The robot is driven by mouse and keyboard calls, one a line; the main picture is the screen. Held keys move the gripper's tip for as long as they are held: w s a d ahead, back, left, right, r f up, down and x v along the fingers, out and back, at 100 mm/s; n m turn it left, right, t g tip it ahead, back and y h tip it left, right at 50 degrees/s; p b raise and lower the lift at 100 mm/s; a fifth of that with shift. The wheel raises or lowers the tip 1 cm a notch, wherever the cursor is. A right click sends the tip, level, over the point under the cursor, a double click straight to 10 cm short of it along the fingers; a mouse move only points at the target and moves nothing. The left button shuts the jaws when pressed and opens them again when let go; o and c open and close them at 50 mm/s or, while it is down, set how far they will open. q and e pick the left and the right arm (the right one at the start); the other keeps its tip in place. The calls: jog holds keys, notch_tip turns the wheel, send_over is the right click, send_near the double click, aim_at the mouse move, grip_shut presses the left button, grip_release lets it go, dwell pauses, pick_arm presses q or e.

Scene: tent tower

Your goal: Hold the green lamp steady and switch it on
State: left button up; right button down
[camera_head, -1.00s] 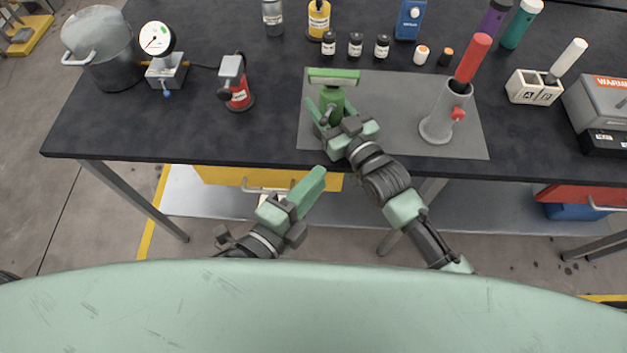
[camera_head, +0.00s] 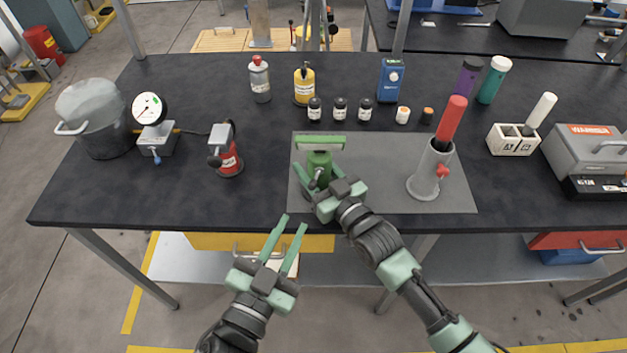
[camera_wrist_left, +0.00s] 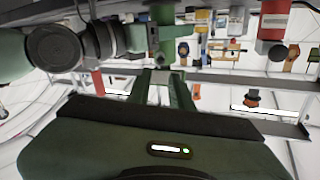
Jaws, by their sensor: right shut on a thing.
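The green lamp (camera_head: 319,166) stands upright near the left edge of the grey mat (camera_head: 390,200), with a wide green head (camera_head: 320,143) on top. My right gripper (camera_head: 322,192) is shut on the lamp's lower part and hides some of its base. A small grey part sticks out at the lamp's front, beside the fingers. My left gripper (camera_head: 292,222) is open and empty, in front of the table edge and apart from the lamp. Its fingers (camera_wrist_left: 162,88) also show in the left wrist view, with nothing clearly between them.
On the mat's right stands a grey holder (camera_head: 428,172) with a red stick. Several small bottles line the back. The dark table (camera_head: 130,205) is clear at its front left.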

aim_at(314, 180)
pick_arm(q)
jog(key=shift+n, duration=0.3)
jog(key=x, duration=1.2)
grip_shut()
